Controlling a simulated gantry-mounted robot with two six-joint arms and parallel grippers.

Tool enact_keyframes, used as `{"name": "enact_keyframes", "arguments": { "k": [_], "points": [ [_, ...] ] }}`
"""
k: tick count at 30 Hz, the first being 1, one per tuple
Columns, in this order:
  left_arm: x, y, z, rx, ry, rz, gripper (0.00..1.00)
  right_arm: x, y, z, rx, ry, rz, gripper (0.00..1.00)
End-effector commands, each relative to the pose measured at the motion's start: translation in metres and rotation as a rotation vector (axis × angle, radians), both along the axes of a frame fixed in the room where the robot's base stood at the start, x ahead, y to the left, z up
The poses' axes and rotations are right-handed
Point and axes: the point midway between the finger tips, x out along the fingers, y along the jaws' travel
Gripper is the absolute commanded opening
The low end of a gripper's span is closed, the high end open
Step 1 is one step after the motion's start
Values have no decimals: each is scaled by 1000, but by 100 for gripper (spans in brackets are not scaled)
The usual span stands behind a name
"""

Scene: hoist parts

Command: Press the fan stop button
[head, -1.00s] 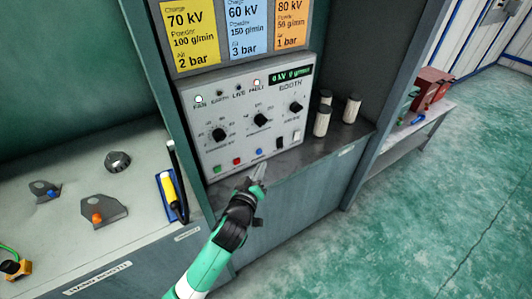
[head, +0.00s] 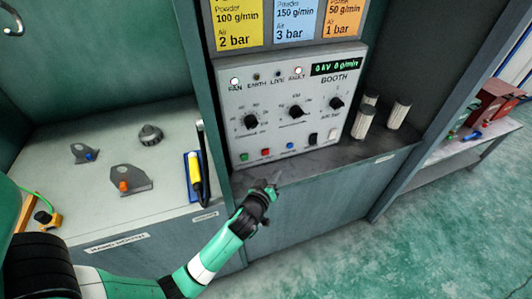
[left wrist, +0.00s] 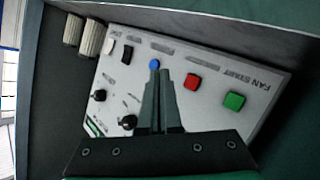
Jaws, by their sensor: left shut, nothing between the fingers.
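The control panel (head: 290,115) has a row of buttons along its lower edge. The green button (head: 243,156) is marked FAN START in the left wrist view (left wrist: 234,100). The red button (head: 266,153) sits beside it and also shows in the left wrist view (left wrist: 193,82); its label is not legible. A blue button (head: 290,145) follows to the right. My left gripper (head: 275,179) is shut and empty, just below and in front of the panel's lower edge, apart from the red button. In the left wrist view its fingers (left wrist: 161,74) appear between blue and red. My right gripper is not in view.
Black knobs (head: 297,111) and a dark rocker switch (head: 313,139) are on the panel. Pale cylinders (head: 399,114) stand on the ledge to its right. A yellow-handled tool (head: 194,176) and metal parts (head: 130,179) lie on the left bench. The ledge before the panel is clear.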

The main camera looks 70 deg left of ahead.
Motion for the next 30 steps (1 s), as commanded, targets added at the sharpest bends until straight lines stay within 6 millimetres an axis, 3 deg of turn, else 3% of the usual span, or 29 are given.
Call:
{"name": "enact_keyframes", "arguments": {
  "k": [9, 15, 30],
  "points": [
    [1, 48, 2, 0, -3, 5, 0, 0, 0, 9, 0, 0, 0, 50],
    [3, 67, 1, -1, -2, 3, 0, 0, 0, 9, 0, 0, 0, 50],
    [4, 72, 1, 0, -2, 1, 0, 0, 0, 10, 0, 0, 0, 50]
  ]
}}
